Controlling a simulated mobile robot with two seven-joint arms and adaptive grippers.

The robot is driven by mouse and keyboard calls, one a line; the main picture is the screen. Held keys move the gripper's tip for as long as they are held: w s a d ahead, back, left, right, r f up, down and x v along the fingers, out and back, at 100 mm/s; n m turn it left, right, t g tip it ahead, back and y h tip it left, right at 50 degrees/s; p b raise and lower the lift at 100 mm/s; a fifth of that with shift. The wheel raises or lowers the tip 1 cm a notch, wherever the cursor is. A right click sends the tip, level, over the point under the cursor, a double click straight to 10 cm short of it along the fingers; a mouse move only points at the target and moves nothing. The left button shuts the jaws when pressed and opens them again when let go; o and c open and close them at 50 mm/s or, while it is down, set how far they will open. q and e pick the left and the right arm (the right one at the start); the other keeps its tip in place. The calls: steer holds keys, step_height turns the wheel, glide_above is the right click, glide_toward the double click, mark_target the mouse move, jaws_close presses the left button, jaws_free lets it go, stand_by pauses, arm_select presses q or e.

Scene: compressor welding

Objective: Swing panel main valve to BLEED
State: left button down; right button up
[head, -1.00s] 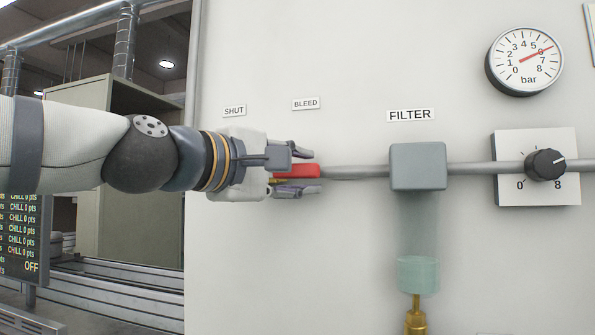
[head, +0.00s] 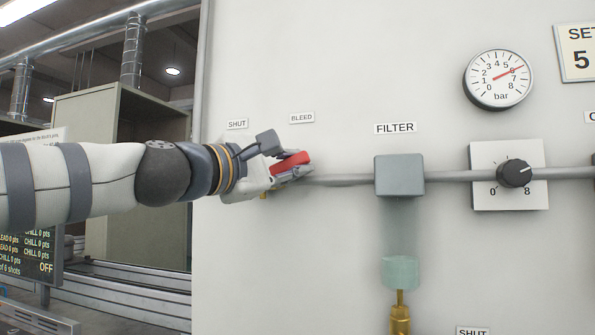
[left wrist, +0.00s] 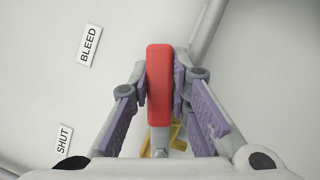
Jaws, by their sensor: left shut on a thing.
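The main valve's red lever handle (head: 290,161) is on the panel (head: 290,250), on the pipe line left of the filter. It tilts up to the right, above the pipe. The SHUT label (head: 237,124) and BLEED label (head: 301,118) are above the valve. My left gripper (head: 291,166) is shut on the red handle. In the left wrist view the handle (left wrist: 159,85) stands between the two purple-padded fingers, with a brass valve part (left wrist: 165,140) below it. The valve body is mostly hidden by the gripper. My right gripper is not in view.
The pipe (head: 345,180) runs right to the grey filter block (head: 399,176), with a clear bowl (head: 400,272) beneath. Further right are a black knob (head: 514,173) and a pressure gauge (head: 498,79). The panel face below the valve is clear.

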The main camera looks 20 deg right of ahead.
arm_select(q)
steer(key=n, duration=0.1)
steer(key=r+n, duration=0.1)
steer(key=n+t, duration=0.1)
steer(key=shift+w+a+r, duration=0.15)
steer(key=shift+w+a, duration=0.2)
steer(key=n, duration=0.1)
steer(key=r+n+t+b, duration=0.1)
steer(key=n, duration=0.1)
steer(key=a+n+t, duration=0.1)
steer(key=shift+w+r, duration=0.15)
steer(key=shift+w, duration=0.25)
steer(key=shift+w+a+r+n+t+b, duration=0.15)
steer(key=shift+n+t+b, duration=0.1)
steer(key=shift+n, duration=0.25)
steer(key=shift+s+a+r+n+t+b, duration=0.15)
steer(key=shift+n+t+b, duration=0.1)
steer(key=shift+n, duration=0.25)
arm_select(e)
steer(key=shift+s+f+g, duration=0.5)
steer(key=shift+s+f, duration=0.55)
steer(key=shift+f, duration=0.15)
arm_select(q)
steer(key=shift+w, duration=0.1)
steer(key=c, duration=1.5)
jaws_free()
steer(key=shift+r, duration=0.1)
steer(key=v, duration=1.2)
steer(key=shift+r, duration=0.1)
